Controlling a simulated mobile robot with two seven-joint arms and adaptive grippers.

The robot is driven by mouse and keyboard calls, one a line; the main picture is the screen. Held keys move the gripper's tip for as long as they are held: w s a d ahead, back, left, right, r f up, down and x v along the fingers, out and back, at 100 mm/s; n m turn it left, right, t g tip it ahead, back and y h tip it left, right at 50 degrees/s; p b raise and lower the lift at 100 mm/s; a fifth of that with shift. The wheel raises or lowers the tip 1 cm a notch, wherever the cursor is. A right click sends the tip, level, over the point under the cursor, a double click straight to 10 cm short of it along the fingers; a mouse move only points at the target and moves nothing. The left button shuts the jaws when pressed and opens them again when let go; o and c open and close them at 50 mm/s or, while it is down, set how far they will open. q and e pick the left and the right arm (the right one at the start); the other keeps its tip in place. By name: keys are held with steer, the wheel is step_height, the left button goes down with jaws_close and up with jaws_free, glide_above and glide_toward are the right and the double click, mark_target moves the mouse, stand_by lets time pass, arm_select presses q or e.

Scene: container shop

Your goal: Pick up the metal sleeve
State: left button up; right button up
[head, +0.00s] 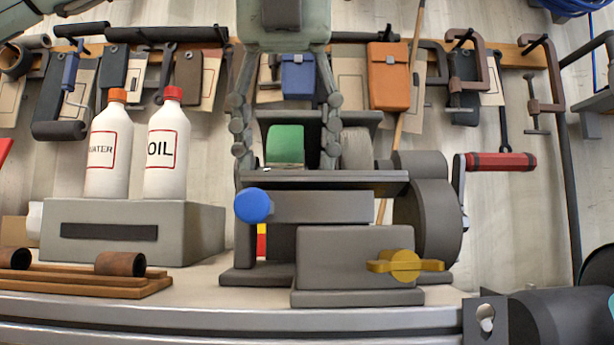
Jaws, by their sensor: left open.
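My left gripper (285,162) hangs down in the upper middle, in front of the grey bench machine (350,270). Its two fingers are spread wide, with nothing seen held between them. A green rounded part (285,143) shows behind and between the fingers. Two short rusty-brown tubes that look like metal sleeves lie on a wooden rack (90,285) at the lower left: one sleeve (120,264) at the rack's right end, another sleeve (14,258) near the picture's left edge. Both are well left of and below the gripper. I cannot tell which one is meant. My right gripper is not in view.
A white water bottle (108,150) and a white oil bottle (167,150) stand on a grey box (190,230) behind the rack. The machine has a blue knob (253,205), a yellow handle (405,265) and a red-gripped crank (500,161). Tools hang along the back wall.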

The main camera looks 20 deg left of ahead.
arm_select(q)
steer(key=shift+s+a, duration=0.1)
steer(key=shift+c, duration=0.2)
jaws_close()
steer(key=shift+r, duration=0.1)
